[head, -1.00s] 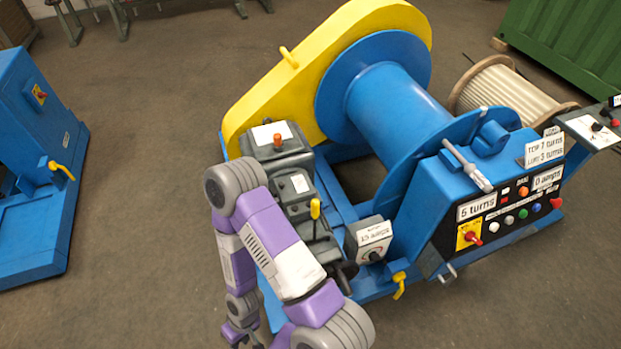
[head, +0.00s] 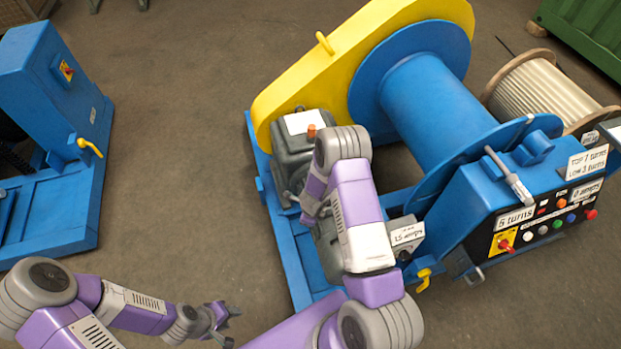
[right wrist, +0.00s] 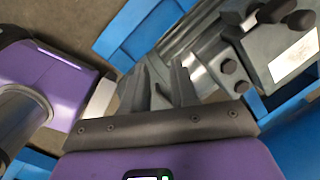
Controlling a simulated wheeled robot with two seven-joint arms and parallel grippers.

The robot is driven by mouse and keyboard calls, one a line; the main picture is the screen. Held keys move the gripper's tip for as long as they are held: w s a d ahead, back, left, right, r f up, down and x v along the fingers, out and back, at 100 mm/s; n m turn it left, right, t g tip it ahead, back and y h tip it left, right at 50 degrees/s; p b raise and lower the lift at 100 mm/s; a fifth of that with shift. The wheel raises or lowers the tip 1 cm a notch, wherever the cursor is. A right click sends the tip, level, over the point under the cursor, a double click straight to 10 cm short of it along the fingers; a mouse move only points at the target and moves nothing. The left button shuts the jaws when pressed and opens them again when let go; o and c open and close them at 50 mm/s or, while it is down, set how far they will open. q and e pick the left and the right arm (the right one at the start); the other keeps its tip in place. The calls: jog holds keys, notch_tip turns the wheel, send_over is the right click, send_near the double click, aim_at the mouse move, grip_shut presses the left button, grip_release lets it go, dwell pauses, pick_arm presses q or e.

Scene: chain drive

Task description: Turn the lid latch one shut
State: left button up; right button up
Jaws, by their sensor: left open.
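The gearbox (head: 290,155) with a white plate and an orange cap sits beside the yellow chain guard (head: 330,75). I cannot tell which part is lid latch one; my right arm covers much of the gearbox. In the right wrist view, grey housings with dark round knobs (right wrist: 229,67) lie beyond my right gripper (right wrist: 161,85). Its fingers are apart, with no held thing clear between them. My left gripper (head: 222,320) is open and empty at the bottom left, over the floor, away from the machine.
The blue winch drum (head: 435,105) and the control panel (head: 540,225) stand to the right. A yellow lever (head: 424,280) sticks out at the front edge. Another blue machine (head: 55,100) stands at the left. Bare floor (head: 175,130) lies between the machines.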

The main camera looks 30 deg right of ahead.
jog(key=w+d+r+m+t+p, duration=0.2)
jog(key=w+d+r+m, duration=0.45)
jog(key=w+m, duration=0.4)
jog(key=shift+m+h, duration=0.4)
jog(key=shift+m, duration=0.15)
jog(key=shift+d+b+x, duration=0.15)
jog(key=shift+b+x, duration=0.05)
jog(key=shift+x, duration=1.8)
jog(key=shift+d+b+x, duration=0.15)
jog(key=shift+b+x, duration=0.05)
jog(key=shift+x, duration=1.8)
jog(key=shift+s, duration=0.2)
grip_shut()
